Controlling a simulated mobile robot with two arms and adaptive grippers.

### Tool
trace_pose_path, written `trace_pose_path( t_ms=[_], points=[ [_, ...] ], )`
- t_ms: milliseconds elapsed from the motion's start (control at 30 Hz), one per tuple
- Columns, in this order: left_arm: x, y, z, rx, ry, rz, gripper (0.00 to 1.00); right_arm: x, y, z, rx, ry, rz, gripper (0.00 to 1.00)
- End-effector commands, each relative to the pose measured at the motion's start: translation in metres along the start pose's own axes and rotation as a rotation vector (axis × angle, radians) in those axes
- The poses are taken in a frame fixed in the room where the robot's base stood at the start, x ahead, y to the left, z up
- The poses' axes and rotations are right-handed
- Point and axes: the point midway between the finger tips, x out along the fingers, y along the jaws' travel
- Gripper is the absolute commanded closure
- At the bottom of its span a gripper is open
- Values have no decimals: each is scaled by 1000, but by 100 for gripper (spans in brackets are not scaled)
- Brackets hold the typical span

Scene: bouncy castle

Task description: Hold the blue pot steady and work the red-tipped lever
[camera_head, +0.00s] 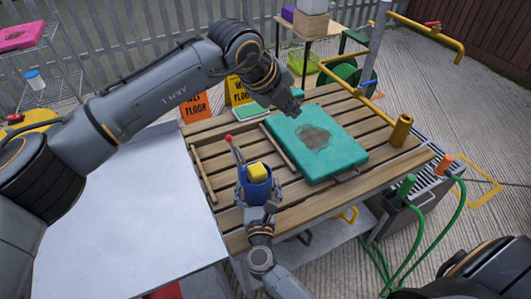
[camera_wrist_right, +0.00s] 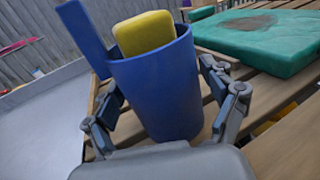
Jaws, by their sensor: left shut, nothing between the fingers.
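The blue pot (camera_head: 256,190) stands on the slatted wooden table, with a yellow block (camera_head: 258,172) sticking out of its top. The red-tipped lever (camera_head: 234,150) rises just left of the pot, its red knob up. In the right wrist view the pot (camera_wrist_right: 160,85) fills the middle, and a blue upright part (camera_wrist_right: 82,38) stands left of it. My right gripper (camera_wrist_right: 165,82) has its fingers on both sides of the pot, closed on it.
The stained teal cushion (camera_head: 330,158) lies on the wooden table (camera_head: 215,160), right of the pot. A brown cylinder (camera_head: 401,130) stands at the table's right edge. A bare grey surface (camera_head: 130,220) adjoins on the left. Yellow pipework (camera_head: 345,78) rises behind.

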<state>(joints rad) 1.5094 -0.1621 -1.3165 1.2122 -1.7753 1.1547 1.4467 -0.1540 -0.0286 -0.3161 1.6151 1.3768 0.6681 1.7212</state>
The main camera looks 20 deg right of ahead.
Motion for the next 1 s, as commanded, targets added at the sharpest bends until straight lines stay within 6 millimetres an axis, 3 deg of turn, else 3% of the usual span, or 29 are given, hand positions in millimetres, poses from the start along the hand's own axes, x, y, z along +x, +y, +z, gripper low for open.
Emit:
trace_pose_path(
  t_ms=[467,1000],
  points=[
    [0,0,0,0,0,0,100,-6,0,-1,0,2,0,3],
    [0,0,0,0,0,0,100,-106,0,-1,-1,2,2,3]
  ],
)
